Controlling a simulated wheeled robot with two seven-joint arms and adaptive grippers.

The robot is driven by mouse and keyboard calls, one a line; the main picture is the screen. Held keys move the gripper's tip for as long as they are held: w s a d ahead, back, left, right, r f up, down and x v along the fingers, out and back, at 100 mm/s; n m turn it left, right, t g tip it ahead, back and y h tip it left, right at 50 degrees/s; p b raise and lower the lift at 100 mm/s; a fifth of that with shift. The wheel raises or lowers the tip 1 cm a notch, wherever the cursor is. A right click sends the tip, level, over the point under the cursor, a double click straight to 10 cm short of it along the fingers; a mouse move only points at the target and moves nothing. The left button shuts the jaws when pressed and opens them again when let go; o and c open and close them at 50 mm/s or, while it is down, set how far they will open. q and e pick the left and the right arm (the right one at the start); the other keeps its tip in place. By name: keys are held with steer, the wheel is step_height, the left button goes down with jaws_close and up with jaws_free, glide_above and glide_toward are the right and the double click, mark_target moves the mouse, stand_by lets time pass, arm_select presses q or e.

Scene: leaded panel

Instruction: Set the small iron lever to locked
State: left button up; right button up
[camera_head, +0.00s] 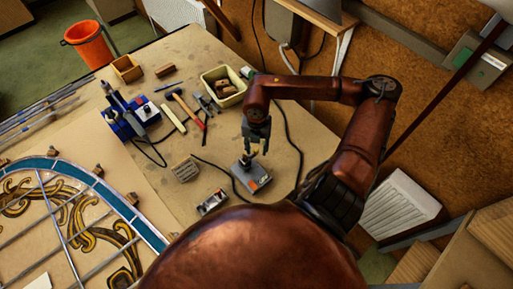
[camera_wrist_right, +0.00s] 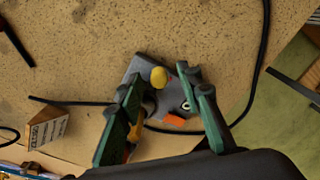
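A small grey box (camera_head: 251,177) with an orange patch sits on the workbench, below my right gripper (camera_head: 257,136). The wrist view shows the box (camera_wrist_right: 146,66) with a round yellow knob (camera_wrist_right: 159,77) and an orange patch (camera_wrist_right: 175,119). The knob appears to top the lever; its shaft and its exact setting cannot be made out. My right gripper (camera_wrist_right: 161,78) is open, pointing down, with its green fingers on either side of the knob in that view. I see no contact. My left gripper is not in view.
A black cable (camera_head: 294,140) runs close by. A leaded panel (camera_head: 70,215), blue machine (camera_head: 130,117), hammer (camera_head: 187,107) and cream tub (camera_head: 222,87) share the bench.

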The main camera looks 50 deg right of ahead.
mark_target(257, 149)
step_height(257, 149, up, 12)
stand_by(0.6)
stand_by(0.5)
